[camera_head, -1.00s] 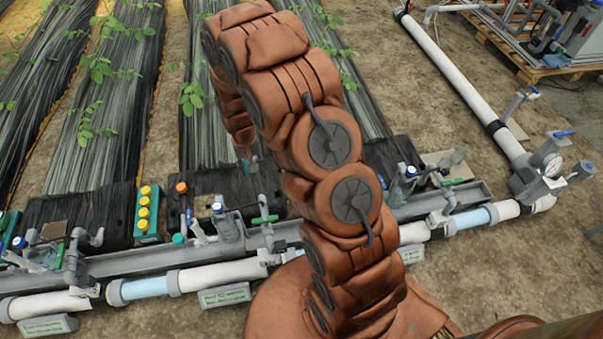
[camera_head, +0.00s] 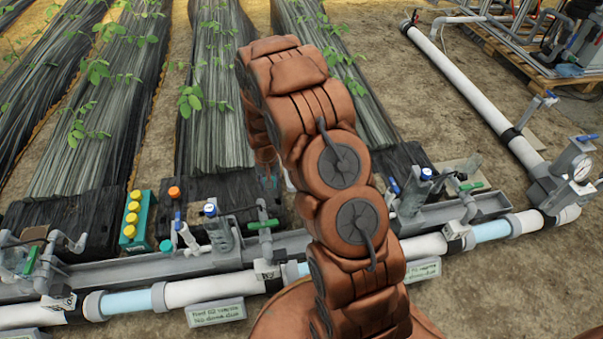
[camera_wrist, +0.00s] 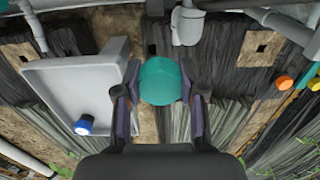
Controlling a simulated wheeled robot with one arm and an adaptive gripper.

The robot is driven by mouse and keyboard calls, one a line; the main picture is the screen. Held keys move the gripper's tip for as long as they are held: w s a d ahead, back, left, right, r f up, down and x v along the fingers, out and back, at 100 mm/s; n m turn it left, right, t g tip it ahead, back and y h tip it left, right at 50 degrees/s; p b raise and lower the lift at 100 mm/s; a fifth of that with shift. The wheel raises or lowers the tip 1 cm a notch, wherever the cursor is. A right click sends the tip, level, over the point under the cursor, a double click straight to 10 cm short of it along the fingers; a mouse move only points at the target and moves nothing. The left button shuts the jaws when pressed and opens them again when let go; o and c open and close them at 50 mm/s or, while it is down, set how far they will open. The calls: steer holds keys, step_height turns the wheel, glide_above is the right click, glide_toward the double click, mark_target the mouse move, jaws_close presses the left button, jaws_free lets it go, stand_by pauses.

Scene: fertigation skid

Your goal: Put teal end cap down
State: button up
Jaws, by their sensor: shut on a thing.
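The teal end cap (camera_wrist: 160,81) is between the two fingers of my gripper (camera_wrist: 160,88) in the wrist view. My gripper is shut on it, with one finger at each side. Dark sheeting and a bare ground patch show behind the cap; its height above them is unclear. A pale grey tray (camera_wrist: 66,72) lies just left of the cap in the wrist view, with a blue-and-white capped item (camera_wrist: 84,125) on it. In the head view, my arm hides most of the gripper area.
A teal rack with yellow caps (camera_head: 132,215) stands left, beside an orange cap (camera_head: 174,192) and a small teal piece (camera_head: 166,245). The white pipe manifold (camera_head: 215,290) with valves and a blue-capped fitting (camera_head: 210,209) crosses in front. Plant rows (camera_head: 215,110) lie behind.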

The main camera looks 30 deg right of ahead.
steer(key=d+b, duration=0.1)
steer(key=d, duration=0.3)
steer(key=w+d+f+b, duration=0.1)
steer(key=d, duration=0.3)
steer(key=d+b, duration=0.1)
steer(key=d, duration=0.3)
steer(key=shift+w+d+f, duration=0.2)
steer(key=shift+w+d, duration=0.05)
steer(key=shift+d, duration=0.05)
step_height(320, 180, down, 3)
steer(key=shift+f+b, duration=0.2)
steer(key=shift+b, duration=0.65)
steer(key=shift+f+p, duration=0.35)
steer(key=shift+f, duration=0.2)
steer(key=o, duration=1.1)
